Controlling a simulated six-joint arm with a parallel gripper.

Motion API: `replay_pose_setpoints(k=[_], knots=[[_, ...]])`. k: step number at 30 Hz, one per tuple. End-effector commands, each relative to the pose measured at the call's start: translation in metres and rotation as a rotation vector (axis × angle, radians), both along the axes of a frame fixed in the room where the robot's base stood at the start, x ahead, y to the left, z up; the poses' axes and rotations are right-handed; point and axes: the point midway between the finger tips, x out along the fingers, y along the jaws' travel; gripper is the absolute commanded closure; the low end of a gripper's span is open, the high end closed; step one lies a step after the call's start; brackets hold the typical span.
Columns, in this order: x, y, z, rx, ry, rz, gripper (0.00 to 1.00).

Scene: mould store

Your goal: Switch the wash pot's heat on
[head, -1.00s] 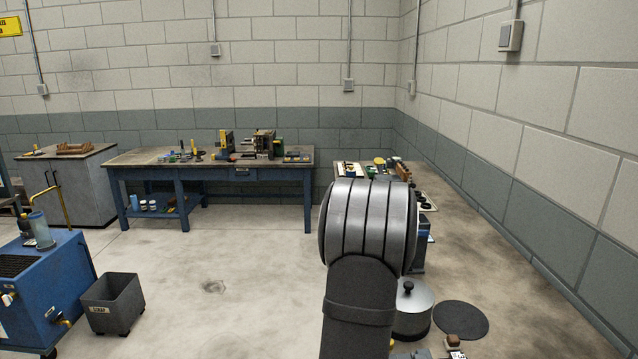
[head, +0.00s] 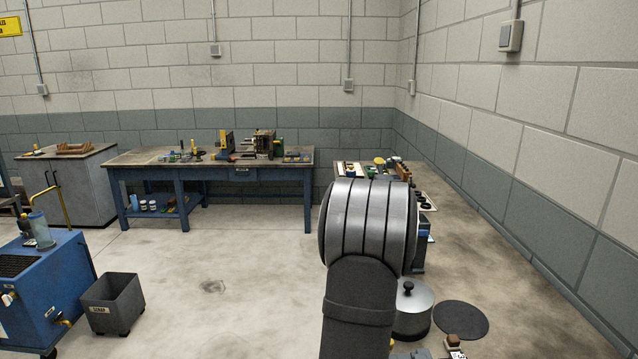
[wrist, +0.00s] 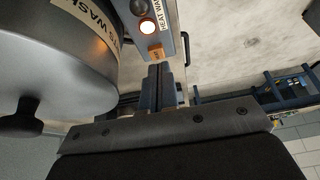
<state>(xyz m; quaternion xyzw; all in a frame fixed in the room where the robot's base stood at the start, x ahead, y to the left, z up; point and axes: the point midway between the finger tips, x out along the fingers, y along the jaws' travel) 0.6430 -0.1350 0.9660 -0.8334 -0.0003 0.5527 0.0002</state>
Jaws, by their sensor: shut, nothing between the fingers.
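The wash pot (head: 411,320) is a metal pot with a black-knobbed lid on the bench at right, partly behind my arm. It fills the left of the wrist view (wrist: 75,65), with part of a "WASH" label showing. Beside it there is a grey control panel (wrist: 178,42) marked "HEAT WA…". On the panel, a round lamp (wrist: 147,27) glows pale orange-white, and an orange switch (wrist: 155,52) sits close to it. My gripper (wrist: 158,72) is shut and empty, its fingertips just by the orange switch; I cannot tell whether they touch. My arm hides the gripper in the head view.
A dark round mat (head: 461,319) lies right of the pot. Small parts (head: 385,168) stand at the bench's far end. A blue workbench (head: 210,160) stands at the back wall. A scrap bin (head: 112,303) and a blue cart (head: 45,290) are at left. The middle floor is clear.

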Motion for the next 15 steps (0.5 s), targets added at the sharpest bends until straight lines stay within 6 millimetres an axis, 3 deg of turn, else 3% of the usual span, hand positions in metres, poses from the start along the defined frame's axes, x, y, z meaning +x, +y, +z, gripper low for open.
replay_pose_setpoints(k=[15], knots=[[0.0,0.0,0.043,-0.001,-0.002,0.001,1.0]])
